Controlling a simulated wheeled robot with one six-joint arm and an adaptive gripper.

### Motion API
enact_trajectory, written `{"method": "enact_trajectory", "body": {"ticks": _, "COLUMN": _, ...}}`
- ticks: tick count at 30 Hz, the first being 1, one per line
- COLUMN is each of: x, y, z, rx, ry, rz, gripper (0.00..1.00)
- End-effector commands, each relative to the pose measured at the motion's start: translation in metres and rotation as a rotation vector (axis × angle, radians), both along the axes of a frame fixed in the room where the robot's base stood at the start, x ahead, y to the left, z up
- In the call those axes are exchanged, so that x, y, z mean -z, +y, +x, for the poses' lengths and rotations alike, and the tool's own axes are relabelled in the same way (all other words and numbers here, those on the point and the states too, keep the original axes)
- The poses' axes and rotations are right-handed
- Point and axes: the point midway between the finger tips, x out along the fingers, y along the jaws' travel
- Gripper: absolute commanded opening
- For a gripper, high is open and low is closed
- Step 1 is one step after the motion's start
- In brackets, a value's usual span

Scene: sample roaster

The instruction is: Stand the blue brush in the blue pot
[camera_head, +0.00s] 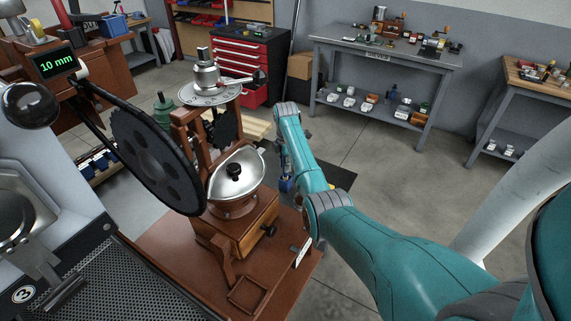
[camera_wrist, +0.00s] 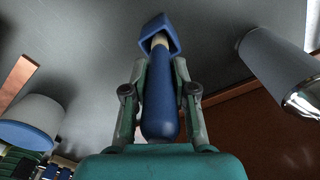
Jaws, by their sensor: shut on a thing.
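My gripper (camera_wrist: 160,88) is shut on the blue handle of the blue brush (camera_wrist: 160,105), seen in the wrist view with a finger on each side. Past the handle is a short cream section, then a blue, square-edged piece (camera_wrist: 155,24) around or against it. I cannot tell whether this piece is the blue pot or the brush's own head. In the head view my arm hides most of the gripper area; a small blue patch (camera_head: 286,185) shows beside the arm, too small to identify.
A brown wooden stand with a large dark wheel (camera_head: 155,155) and a metal-lidded bowl (camera_head: 236,174) stands close left of my arm. A grey workbench (camera_head: 385,48) is at the back. The wrist view shows a dark cylinder (camera_wrist: 275,68) at right and a pale-and-blue rounded object (camera_wrist: 32,120) at left.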

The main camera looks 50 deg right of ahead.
Motion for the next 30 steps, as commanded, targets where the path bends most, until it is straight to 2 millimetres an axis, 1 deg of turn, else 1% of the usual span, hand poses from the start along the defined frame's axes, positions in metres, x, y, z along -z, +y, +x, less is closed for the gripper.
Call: {"method": "enact_trajectory", "body": {"ticks": 30, "x": 0.026, "y": 0.000, "z": 0.000, "rx": 0.000, "ry": 0.000, "rz": 0.000, "gripper": 0.00}}
